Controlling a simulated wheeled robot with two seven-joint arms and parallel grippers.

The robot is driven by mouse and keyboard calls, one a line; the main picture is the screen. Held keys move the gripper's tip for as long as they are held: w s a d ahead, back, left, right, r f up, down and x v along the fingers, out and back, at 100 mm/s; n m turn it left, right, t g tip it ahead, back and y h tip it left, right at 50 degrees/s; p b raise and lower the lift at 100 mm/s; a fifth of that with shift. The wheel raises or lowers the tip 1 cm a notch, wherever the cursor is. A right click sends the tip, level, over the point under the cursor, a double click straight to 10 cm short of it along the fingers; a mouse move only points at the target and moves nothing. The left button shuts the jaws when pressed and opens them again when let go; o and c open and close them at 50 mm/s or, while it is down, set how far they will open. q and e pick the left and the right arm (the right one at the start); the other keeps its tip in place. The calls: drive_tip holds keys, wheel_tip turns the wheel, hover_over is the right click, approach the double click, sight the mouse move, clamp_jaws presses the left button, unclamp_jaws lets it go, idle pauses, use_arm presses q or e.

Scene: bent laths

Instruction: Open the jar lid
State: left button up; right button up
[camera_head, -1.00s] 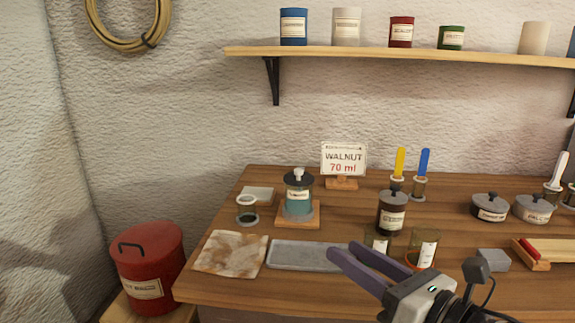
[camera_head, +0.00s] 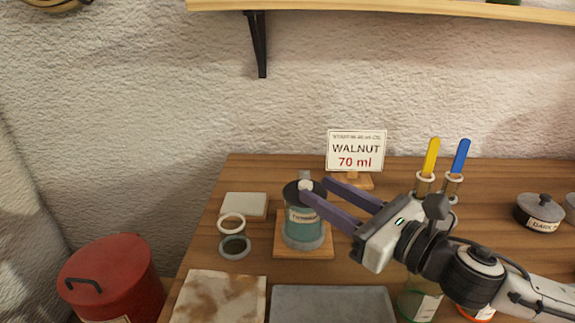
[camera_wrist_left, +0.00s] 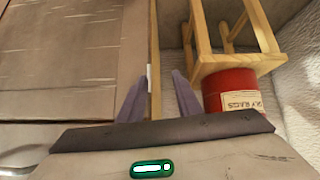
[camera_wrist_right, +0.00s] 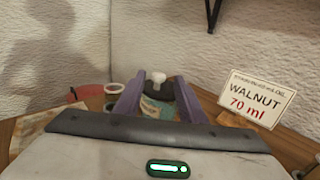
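The teal jar (camera_head: 303,228) stands upright on a small wooden board at the left of the bench. Its dark lid (camera_head: 291,194) with a pale knob sits on top. The knob (camera_wrist_right: 158,77) also shows in the right wrist view, ahead of and between the fingers. My right gripper (camera_head: 316,184) is open at lid height, its fingers pointing left at the jar's top. The near fingertip overlaps the lid, so I cannot tell if it touches. My left gripper (camera_wrist_left: 160,85) is open and empty in its wrist view, away from the jar; it is not in the head view.
A sign (camera_head: 356,150) reading WALNUT 70 ml stands behind the jar. Small ring-topped cups (camera_head: 234,246) are left of it. A stained cloth (camera_head: 218,298) and grey tray (camera_head: 330,303) lie in front. A red bin (camera_head: 110,280) stands left of the bench.

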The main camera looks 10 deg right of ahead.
sight(291, 187)
drive_tip(key=p+x, duration=0.1)
drive_tip(key=x, duration=0.7)
drive_tip(key=shift+w+a+p, duration=0.25)
drive_tip(key=shift+w+p, duration=0.05)
drive_tip(key=shift+p, duration=0.05)
clamp_jaws()
